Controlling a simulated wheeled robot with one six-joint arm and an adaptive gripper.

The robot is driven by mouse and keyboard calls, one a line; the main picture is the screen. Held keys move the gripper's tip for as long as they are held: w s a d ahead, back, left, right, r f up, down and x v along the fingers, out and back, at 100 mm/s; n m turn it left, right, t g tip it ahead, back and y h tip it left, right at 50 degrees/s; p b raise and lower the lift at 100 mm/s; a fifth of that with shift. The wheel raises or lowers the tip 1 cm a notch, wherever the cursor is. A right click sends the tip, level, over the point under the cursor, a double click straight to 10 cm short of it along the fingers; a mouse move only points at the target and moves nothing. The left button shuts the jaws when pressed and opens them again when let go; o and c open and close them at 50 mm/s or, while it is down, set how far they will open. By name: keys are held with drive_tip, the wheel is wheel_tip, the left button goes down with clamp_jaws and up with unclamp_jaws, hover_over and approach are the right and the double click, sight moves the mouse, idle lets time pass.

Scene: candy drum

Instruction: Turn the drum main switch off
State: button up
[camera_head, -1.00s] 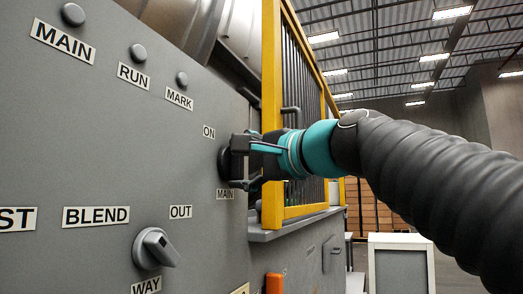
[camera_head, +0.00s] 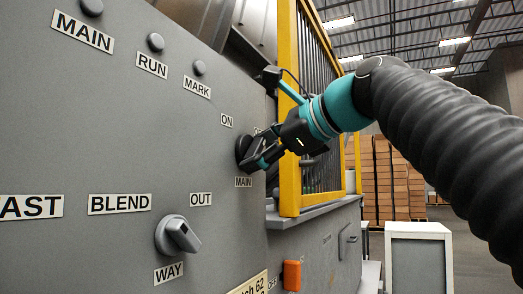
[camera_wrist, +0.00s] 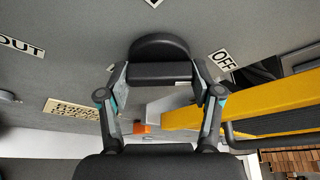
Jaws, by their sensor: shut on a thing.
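The drum main switch is a round black knob (camera_head: 242,148) on the grey panel, above the MAIN label (camera_head: 243,182) and below the ON label (camera_head: 227,121). My gripper (camera_head: 257,157) is at the knob, tilted, and partly covers it. In the wrist view the knob (camera_wrist: 159,46) shows its dark disc and a bar, with my gripper's fingers (camera_wrist: 160,74) shut on the bar from both sides. The OFF label (camera_wrist: 222,60) lies to the right of the knob there.
A yellow guard frame (camera_head: 289,120) stands close beside my gripper. A grey rotary knob (camera_head: 177,235) sits lower left on the panel, between the OUT and WAY labels. An orange part (camera_head: 291,275) is below the guard. Open floor and stacked boxes lie to the right.

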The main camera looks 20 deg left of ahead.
idle(0.6)
drive_tip(key=o, duration=1.1)
drive_tip(key=shift+o, duration=0.2)
drive_tip(key=v, duration=1.2)
drive_tip(key=shift+w+r, duration=0.1)
drive_tip(key=shift+r, duration=0.05)
